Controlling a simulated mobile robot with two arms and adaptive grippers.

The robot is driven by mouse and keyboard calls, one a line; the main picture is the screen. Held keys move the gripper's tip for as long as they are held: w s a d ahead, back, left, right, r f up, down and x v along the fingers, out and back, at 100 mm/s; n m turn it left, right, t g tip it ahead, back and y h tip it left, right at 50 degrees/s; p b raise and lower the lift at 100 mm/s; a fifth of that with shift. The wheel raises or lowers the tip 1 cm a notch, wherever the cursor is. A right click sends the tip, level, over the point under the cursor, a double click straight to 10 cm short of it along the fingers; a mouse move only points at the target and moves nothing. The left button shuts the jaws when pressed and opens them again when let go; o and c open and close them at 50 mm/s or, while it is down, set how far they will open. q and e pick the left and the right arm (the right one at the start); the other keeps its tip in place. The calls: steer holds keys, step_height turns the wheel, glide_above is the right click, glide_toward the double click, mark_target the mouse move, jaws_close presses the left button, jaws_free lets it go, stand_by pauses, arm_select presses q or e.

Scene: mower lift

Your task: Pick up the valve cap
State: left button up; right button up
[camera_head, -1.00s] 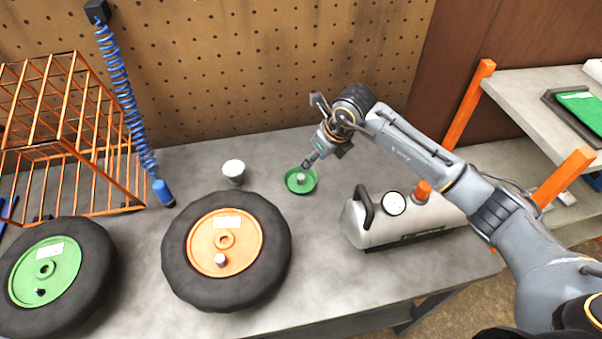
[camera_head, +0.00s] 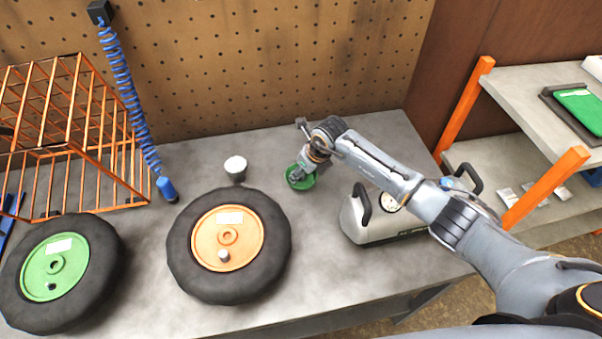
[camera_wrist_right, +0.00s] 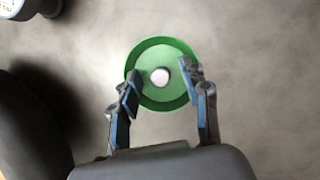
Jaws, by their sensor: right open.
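The valve cap is a small pale round piece (camera_wrist_right: 160,76) lying in a round green dish (camera_wrist_right: 152,102) in the right wrist view. The dish also shows on the bench in the head view (camera_head: 308,184), where my gripper hides the cap. My right gripper (camera_head: 297,174) is over the dish and points down into it. In the right wrist view its two fingers are open, one to each side of the cap, with a gap on both sides. How high the fingertips are above the cap is hard to tell. My left gripper is not in view.
A tire with an orange hub (camera_head: 243,257) and one with a green hub (camera_head: 70,305) lie at the left. A white-topped cup (camera_head: 235,166) stands behind the orange-hub tire. A silver air tank (camera_head: 368,229) stands right of the dish, under my arm. Bare bench surrounds the dish.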

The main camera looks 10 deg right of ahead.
steer(key=c, duration=0.8)
steer(key=shift+r, duration=0.15)
